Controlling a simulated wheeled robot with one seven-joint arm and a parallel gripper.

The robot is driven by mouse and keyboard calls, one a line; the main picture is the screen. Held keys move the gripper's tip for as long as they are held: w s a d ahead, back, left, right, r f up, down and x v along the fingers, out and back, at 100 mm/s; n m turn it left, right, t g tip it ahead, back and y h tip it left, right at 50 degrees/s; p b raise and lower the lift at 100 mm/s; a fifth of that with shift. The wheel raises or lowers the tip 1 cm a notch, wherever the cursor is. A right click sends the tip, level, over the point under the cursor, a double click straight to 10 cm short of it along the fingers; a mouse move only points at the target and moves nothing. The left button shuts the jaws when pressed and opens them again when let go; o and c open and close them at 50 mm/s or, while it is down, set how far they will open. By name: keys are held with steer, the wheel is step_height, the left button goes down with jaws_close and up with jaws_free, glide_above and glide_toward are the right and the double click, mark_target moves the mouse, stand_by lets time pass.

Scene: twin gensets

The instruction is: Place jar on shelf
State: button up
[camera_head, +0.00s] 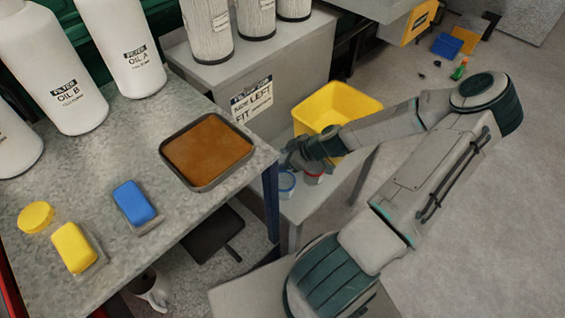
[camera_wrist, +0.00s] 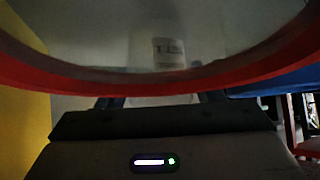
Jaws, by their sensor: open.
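A small jar with a red rim (camera_head: 314,173) stands on a low grey shelf (camera_head: 303,208) below the workbench in the head view. A similar jar with a blue rim (camera_head: 286,181) stands just left of it. My gripper (camera_head: 293,160) is down at these jars, and its fingers are hard to make out there. In the wrist view a red rim (camera_wrist: 160,89) curves across very close to the camera. The open fingers (camera_wrist: 162,100) show partly beneath it. I cannot tell whether they touch the jar.
A yellow bin (camera_head: 336,103) stands right behind my gripper. The metal workbench (camera_head: 110,205) at left holds a brown-filled tray (camera_head: 207,150), blue and yellow blocks, a yellow lid and white oil bottles. A blue bench leg (camera_head: 271,200) is close left of the jars. Open floor lies right.

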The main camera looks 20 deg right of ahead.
steer(key=c, duration=0.8)
